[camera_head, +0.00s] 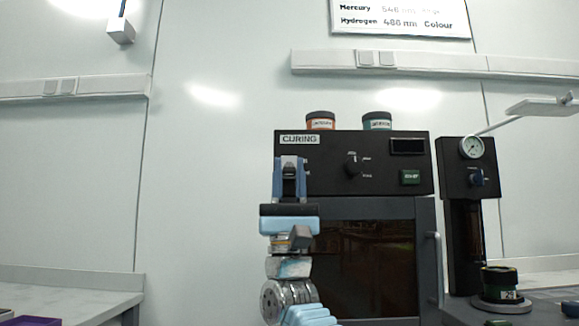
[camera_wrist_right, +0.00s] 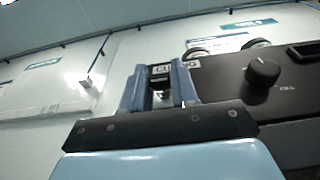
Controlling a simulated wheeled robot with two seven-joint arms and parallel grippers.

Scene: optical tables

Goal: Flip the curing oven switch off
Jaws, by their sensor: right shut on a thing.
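The curing oven (camera_head: 425,150) is a black unit with a CURING label on its upper panel and a dark glass door below. My right gripper (camera_head: 290,165) is at the left part of that panel, just under the label. In the right wrist view the two blue fingers (camera_wrist_right: 160,80) are shut on a small dark part between them, which I take to be the oven switch (camera_wrist_right: 160,83). The fingers hide most of it, so I cannot tell which way it is set. My left gripper is not in view.
A black knob (camera_head: 352,166) and a green button (camera_head: 410,177) are on the panel to the right of my gripper. An orange-labelled jar (camera_head: 320,121) and a teal-labelled jar (camera_head: 377,121) stand on the oven. A gauge unit (camera_head: 472,165) stands to its right.

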